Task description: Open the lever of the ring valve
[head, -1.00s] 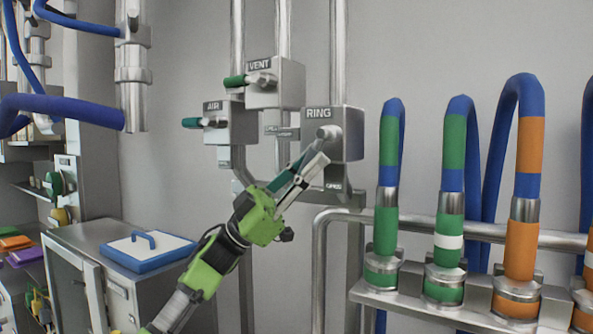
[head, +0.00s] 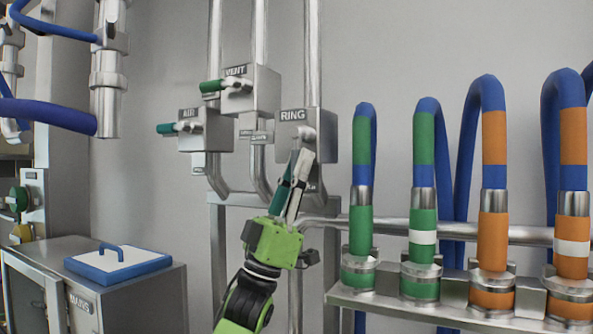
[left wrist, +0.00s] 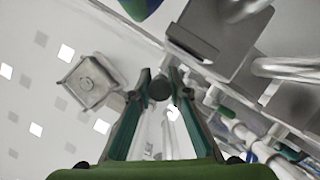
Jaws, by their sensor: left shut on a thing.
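The ring valve is a grey metal box (head: 327,149) labelled RING on the wall, at the centre of the head view. Its lever (head: 305,133) has a pale metal hub on the box's front. The handle runs down from the hub, mostly hidden by my fingers. My left gripper (head: 300,160) reaches up from below and is shut on this lever. In the left wrist view, the dark round lever end (left wrist: 158,89) sits between the fingertips of my left gripper (left wrist: 158,85). My right gripper is in neither view.
The VENT box (head: 258,92) and AIR box (head: 212,132) stand up and left, their green levers pointing left. A hose rack (head: 450,310) with banded hoses is at right. A cabinet (head: 110,245) with a blue-edged lid stands at left.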

